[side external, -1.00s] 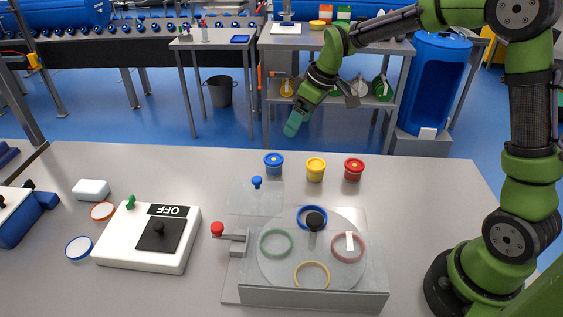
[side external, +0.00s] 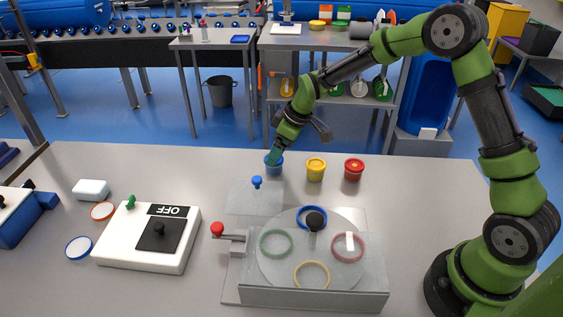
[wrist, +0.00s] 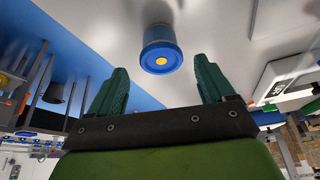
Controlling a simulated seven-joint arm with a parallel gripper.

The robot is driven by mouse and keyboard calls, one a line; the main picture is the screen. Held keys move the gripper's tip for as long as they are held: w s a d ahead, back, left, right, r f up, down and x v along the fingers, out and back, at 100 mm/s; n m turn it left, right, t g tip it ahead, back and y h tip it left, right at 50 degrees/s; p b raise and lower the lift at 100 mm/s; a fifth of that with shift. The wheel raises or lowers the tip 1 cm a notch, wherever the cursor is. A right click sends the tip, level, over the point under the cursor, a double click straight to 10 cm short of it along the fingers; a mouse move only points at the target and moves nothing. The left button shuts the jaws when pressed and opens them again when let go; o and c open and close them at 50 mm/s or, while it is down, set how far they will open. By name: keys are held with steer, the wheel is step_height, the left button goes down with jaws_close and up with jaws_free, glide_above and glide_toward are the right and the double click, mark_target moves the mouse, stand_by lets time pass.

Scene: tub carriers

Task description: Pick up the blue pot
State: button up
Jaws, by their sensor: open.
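The blue pot (side external: 273,169) stands upright on the far part of the grey table, leftmost in a row of three pots. In the side view my gripper (side external: 274,156) is at the pot's top and its fingers cover part of the lid. In the wrist view the blue pot (wrist: 161,52) shows its blue lid with a yellow dot, ahead of and between my two green fingers. My gripper (wrist: 160,80) is open, with nothing between its fingertips. I cannot tell from the side view whether a finger touches the pot.
A yellow pot (side external: 316,170) and a red pot (side external: 354,170) stand right of the blue one. In front is a grey fixture with a round plate (side external: 290,273) bearing coloured rings and a red-knobbed lever (side external: 217,229). A white OFF switch box (side external: 118,250) sits left.

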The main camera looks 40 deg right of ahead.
steer(key=x, duration=0.4)
steer(key=shift+a+f, duration=0.2)
steer(key=shift+f, duration=0.1)
steer(key=shift+c, duration=0.2)
steer(key=c, duration=1)
steer(key=shift+r, duration=0.1)
